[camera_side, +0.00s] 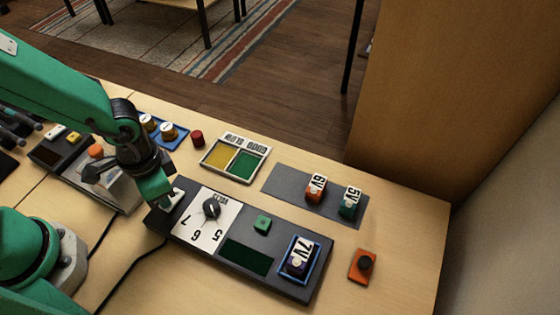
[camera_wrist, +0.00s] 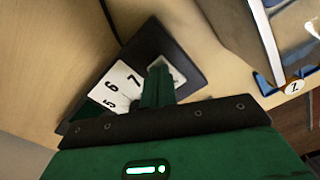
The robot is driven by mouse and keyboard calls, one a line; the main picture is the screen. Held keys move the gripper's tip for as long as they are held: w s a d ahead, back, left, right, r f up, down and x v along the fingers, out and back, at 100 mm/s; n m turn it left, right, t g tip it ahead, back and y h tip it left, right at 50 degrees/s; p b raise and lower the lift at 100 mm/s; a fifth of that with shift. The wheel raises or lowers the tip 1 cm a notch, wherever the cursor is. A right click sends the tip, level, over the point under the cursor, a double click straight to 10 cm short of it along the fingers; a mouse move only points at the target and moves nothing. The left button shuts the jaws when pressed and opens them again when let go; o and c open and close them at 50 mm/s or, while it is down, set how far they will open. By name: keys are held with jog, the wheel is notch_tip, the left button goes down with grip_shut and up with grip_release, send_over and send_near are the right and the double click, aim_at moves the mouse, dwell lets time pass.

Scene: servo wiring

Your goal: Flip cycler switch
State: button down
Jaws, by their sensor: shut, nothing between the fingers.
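The cycler is a long dark box (camera_side: 272,280) on the table, with a white dial plate (camera_side: 190,233) marked 5, 6 and 7 and a black knob (camera_side: 211,208). It also holds a green button (camera_side: 262,223), a dark green panel (camera_side: 246,257) and a blue-framed bay with a block marked 7V (camera_side: 299,257). A small white switch plate (camera_side: 174,201) is at its left end; the lever itself is hidden by my fingers. My gripper (camera_side: 160,194) is shut and empty, right at this plate. In the wrist view my fingers (camera_wrist: 158,70) overlap the plate (camera_wrist: 177,73); contact cannot be told.
A yellow-and-green sorting tray (camera_side: 228,173) and a grey mat (camera_side: 283,182) with 6V and 5V blocks lie behind the cycler. An orange block with a black button (camera_side: 362,267) is at right. A machine with an orange knob (camera_side: 96,150) stands close left. Black cables (camera_side: 130,272) run in front.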

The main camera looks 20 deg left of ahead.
jog(key=shift+f, duration=0.25)
jog(key=shift+r, duration=0.1)
dwell(0.3)
jog(key=shift+r, duration=3.45)
jog(key=shift+a, duration=0.1)
jog(key=a+r+n+t, duration=0.5)
jog(key=a+r+n, duration=0.1)
jog(key=a+r, duration=0.7)
jog(key=a, duration=0.2)
jog(key=shift+w+a+r+t, duration=0.2)
jog(key=shift+a+t, duration=0.1)
jog(key=shift+a, duration=0.05)
